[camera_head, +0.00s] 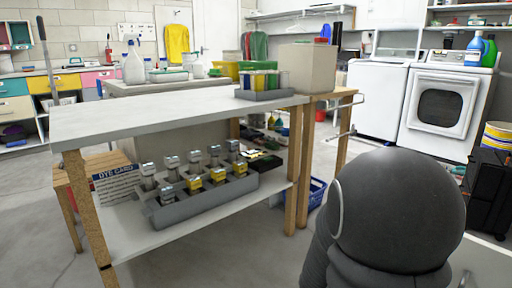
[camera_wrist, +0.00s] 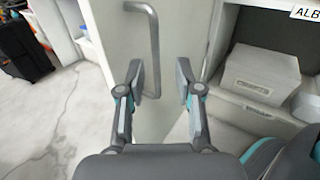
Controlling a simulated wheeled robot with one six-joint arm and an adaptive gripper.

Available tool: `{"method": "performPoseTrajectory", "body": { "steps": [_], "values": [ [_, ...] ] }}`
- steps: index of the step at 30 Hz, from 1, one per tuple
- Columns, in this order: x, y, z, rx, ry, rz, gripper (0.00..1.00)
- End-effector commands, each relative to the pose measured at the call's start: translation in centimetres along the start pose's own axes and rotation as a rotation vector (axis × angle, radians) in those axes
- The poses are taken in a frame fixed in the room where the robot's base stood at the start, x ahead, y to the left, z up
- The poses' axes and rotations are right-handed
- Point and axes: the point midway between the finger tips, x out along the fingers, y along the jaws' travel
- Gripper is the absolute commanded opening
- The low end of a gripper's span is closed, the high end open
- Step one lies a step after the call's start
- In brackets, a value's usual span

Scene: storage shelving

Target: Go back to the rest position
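My gripper (camera_wrist: 160,88) shows in the wrist view with its two fingers apart and nothing between them. Behind the fingers stands a pale door or panel with a curved metal handle (camera_wrist: 152,40). The handle's lower end passes close to the left finger; I cannot tell whether they touch. In the head view, a dark rounded part of my own arm (camera_head: 395,215) fills the lower right, and the gripper itself is not visible there.
A two-level table (camera_head: 150,112) holds a grey rack (camera_head: 205,205) of several bottles on its lower shelf. A washing machine (camera_head: 440,105) stands at the right, near a dark case (camera_head: 490,195). A white box (camera_wrist: 262,72) sits on a shelf.

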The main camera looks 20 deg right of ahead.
Motion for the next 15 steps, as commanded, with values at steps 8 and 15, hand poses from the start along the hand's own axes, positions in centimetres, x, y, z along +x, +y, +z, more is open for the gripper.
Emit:
{"method": "performPoseTrajectory", "body": {
  "steps": [8,15],
  "values": [
    [3.3,-0.1,0.0,-0.001,-0.001,-0.004,0.35],
    [4.7,-0.1,0.0,-0.001,-0.001,-0.001,0.35]
  ]
}}
